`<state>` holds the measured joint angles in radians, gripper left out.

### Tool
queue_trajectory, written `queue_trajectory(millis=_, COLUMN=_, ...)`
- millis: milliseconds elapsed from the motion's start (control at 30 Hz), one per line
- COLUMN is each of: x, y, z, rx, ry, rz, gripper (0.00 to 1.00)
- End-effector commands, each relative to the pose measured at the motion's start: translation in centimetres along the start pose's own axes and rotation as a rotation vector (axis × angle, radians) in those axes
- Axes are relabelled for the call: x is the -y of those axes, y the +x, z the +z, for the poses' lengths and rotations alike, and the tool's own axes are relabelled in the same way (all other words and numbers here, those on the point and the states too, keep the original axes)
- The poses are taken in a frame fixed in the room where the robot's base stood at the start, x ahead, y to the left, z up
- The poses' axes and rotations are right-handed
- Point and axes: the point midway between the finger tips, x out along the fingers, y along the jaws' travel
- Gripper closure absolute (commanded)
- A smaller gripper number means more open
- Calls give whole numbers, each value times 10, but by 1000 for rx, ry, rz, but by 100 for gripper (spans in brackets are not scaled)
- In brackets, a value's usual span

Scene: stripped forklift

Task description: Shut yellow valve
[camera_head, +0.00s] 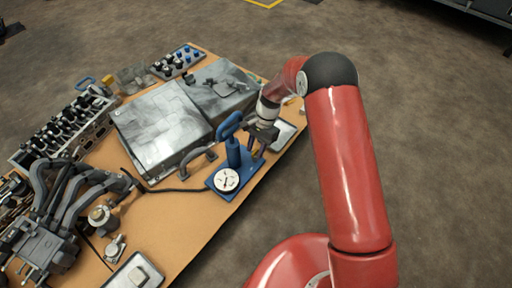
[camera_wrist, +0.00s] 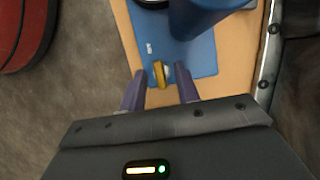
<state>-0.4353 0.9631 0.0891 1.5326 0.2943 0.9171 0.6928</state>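The yellow valve (camera_wrist: 160,74) is a small upright yellow handle on the blue base plate (camera_wrist: 205,57) of a hand pump. My gripper (camera_wrist: 160,70) is open in the wrist view, with one finger on each side of the valve. A gap shows between the valve and each finger. In the head view my gripper (camera_head: 258,147) points down at the right side of the blue pump (camera_head: 233,152). The valve is mostly hidden by the gripper there. The pump has a round white gauge (camera_head: 227,180) at its front.
The pump stands near the right edge of the wooden bench (camera_head: 205,222). A large grey metal box (camera_head: 163,125) is behind it to the left. A black hose (camera_head: 172,189) runs left from the pump. Engine parts (camera_head: 60,215) crowd the left side. Open floor lies to the right.

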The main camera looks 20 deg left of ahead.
Motion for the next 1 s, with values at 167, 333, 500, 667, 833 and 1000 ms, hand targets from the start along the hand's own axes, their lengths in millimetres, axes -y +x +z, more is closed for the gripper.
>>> queue_trajectory(millis=167, x=0, y=-2, z=0, rx=0, ry=-1, rz=0, gripper=68)
queue_trajectory(millis=333, x=0, y=-25, z=0, rx=-2, ry=-1, rz=-2, gripper=68)
queue_trajectory(millis=500, x=0, y=-55, z=0, rx=-2, ry=0, rz=-1, gripper=68)
queue_trajectory(millis=667, x=0, y=-73, z=0, rx=-1, ry=0, rz=-1, gripper=68)
queue_trajectory(millis=833, x=0, y=-78, z=0, rx=0, ry=1, rz=0, gripper=68)
queue_trajectory(millis=1000, x=0, y=-78, z=0, rx=0, ry=0, rz=0, gripper=68)
